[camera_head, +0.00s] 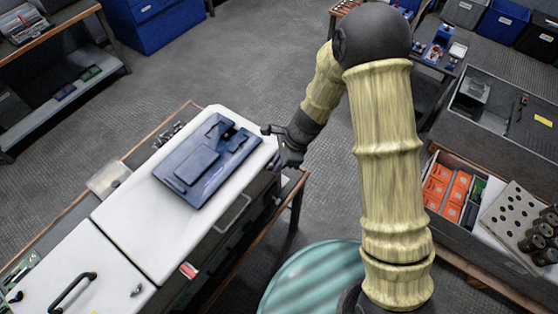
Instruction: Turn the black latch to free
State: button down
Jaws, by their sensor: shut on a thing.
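My gripper (279,160) is dark and small in view, at the right edge of the white-topped cabinet (130,225). It is shut on a dark thing at that edge, which I take to be the black latch. The jaws and wrist cover most of it, so I cannot make out the latch's shape or which way it is turned. A dark blue plate with raised parts (195,168) lies on the white top, left of my gripper.
A black handle (72,292) stands on the nearer white panel. A workbench with orange parts (447,190) and a perforated plate (515,222) is at the right. Blue bins (150,24) stand at the back. Grey floor is open between the cabinet and the back bins.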

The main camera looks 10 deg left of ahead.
jog(key=n+p, duration=0.1)
jog(key=n, duration=0.1)
jog(key=n+g, duration=0.1)
jog(key=shift+w+a+r+n+h+p, duration=0.1)
jog(key=shift+w+n+h+p, duration=0.1)
jog(key=shift+n+h+p, duration=0.2)
jog(key=shift+w+a+n+g+h, duration=0.1)
jog(key=shift+n+g+h, duration=0.2)
jog(key=shift+n, duration=0.8)
jog(key=shift+w+a+n+g+h, duration=0.1)
jog(key=shift+n+g+h, duration=0.2)
jog(key=shift+n, duration=0.8)
jog(key=c, duration=1.5)
grip_release()
jog(key=shift+s, duration=0.1)
jog(key=shift+o, duration=0.2)
jog(key=shift+d, duration=0.1)
